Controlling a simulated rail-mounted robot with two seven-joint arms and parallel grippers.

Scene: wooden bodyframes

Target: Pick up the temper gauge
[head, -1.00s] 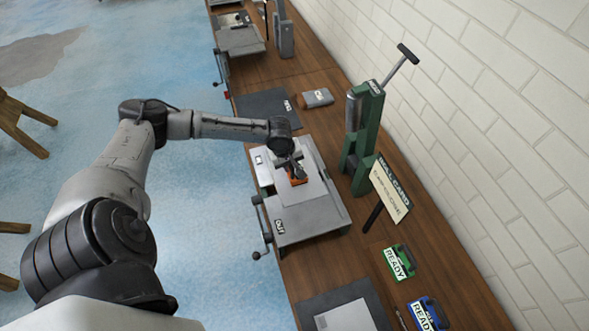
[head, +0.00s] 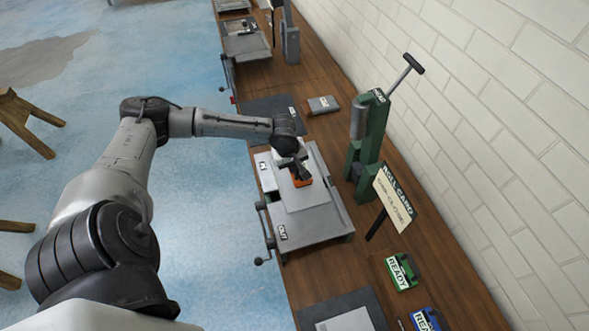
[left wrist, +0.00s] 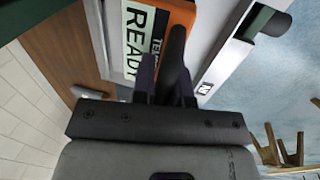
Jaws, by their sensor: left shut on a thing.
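The temper gauge (head: 303,182) is an orange block on the grey plate of the machine marked "OUT" in the head view. In the left wrist view the gauge (left wrist: 177,12) shows an orange face, a pale "READY" label and part of the word "TEMPER". My left gripper (head: 299,172) comes down on it from above. In the left wrist view its fingers (left wrist: 166,85) are shut on the gauge's dark upright handle. I cannot tell whether the gauge still touches the plate. My right gripper is not in view.
A green press (head: 368,145) with a lever and a roll card sign (head: 393,200) stand right of the machine (head: 317,228). A green "READY" gauge (head: 401,272) and a blue one (head: 425,319) lie nearer. A grey block (head: 323,105) lies behind. A brick wall bounds the right.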

